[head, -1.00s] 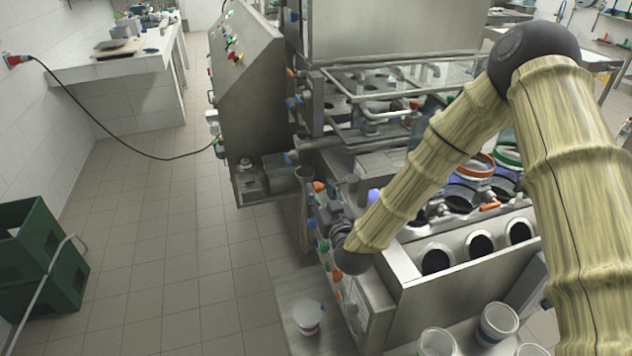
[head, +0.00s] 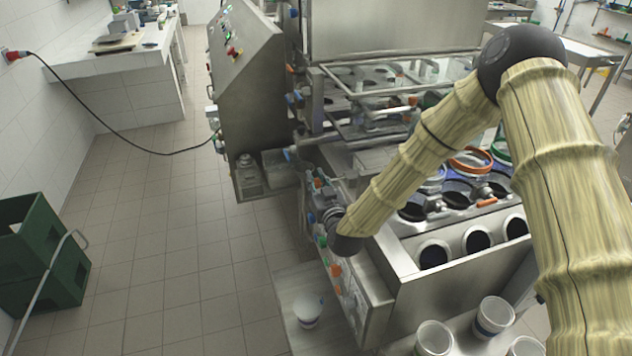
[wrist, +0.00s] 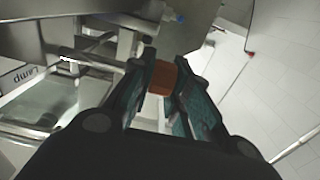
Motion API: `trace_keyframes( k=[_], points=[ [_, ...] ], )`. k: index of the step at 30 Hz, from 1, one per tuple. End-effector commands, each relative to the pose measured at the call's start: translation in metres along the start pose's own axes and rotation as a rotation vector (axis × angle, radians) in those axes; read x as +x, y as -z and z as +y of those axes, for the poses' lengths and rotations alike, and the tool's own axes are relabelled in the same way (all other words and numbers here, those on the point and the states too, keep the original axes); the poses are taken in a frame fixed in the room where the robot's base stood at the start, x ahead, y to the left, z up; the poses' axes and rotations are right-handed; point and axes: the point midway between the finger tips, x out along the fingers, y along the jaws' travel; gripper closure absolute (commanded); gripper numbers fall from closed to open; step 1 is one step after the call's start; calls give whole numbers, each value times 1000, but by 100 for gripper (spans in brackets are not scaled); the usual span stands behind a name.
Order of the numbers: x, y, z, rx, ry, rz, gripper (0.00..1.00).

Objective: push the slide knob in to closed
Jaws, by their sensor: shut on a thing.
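In the wrist view, an orange-brown block-shaped knob (wrist: 161,78) sits between the two fingertips of my gripper (wrist: 168,70). The fingers have dark backs and teal inner pads, and they are shut on the knob. A metal rod and bracket lie just behind and left of it. In the head view, my gripper (head: 331,214) is at the left side of the steel filling machine (head: 440,300), beside its row of coloured fittings. My wrist and forearm hide part of it there, and I cannot make out the held knob clearly.
A slanted control panel (head: 243,80) stands beyond my gripper. A white cup (head: 307,308) stands on a low metal plate below it. More cups (head: 494,315) stand at the machine's front. Green crates (head: 45,250) are at the far left, with open tiled floor between.

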Motion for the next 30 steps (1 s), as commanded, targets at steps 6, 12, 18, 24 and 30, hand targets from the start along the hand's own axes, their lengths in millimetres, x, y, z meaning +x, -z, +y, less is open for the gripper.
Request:
trace_keyframes(
  k=[6,12,18,24,30],
  points=[
    [0,-1,5,0,0,1,100],
    [1,-1,29,-1,-1,3,100],
    [0,1,32,0,-1,2,100],
    [0,1,32,0,0,2,66],
    [0,1,32,0,0,1,60]
  ],
)
